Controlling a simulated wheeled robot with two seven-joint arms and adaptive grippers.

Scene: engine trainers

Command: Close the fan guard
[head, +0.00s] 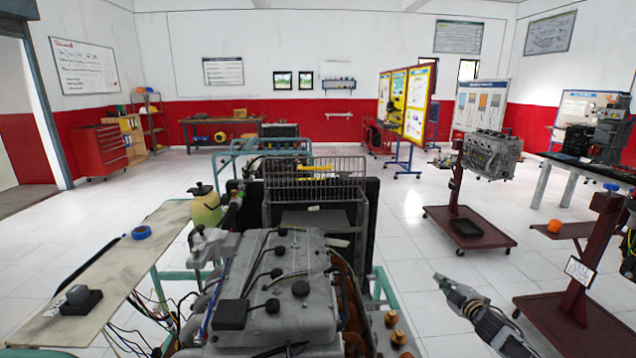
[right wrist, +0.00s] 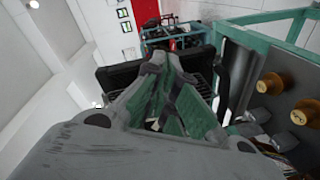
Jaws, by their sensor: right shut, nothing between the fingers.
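The wire fan guard (head: 315,188) is a grey grid in the head view. It stands up at the far end of the engine (head: 275,290), in front of the dark radiator frame (head: 372,225). How it is hinged or latched cannot be told. My right gripper (head: 442,280) is to the right of the engine, apart from the guard and nearer to me. Its fingers are shut and empty. In the right wrist view the shut fingers (right wrist: 172,60) cover much of a dark frame behind them. My left gripper is not in view.
Brass-coloured caps (head: 395,328) stick up at the engine's right side. A teal frame (head: 385,290) surrounds the engine. A board (head: 150,245) with a blue tape roll lies at left. A maroon stand (head: 580,310) is at right. Open floor lies between stand and engine.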

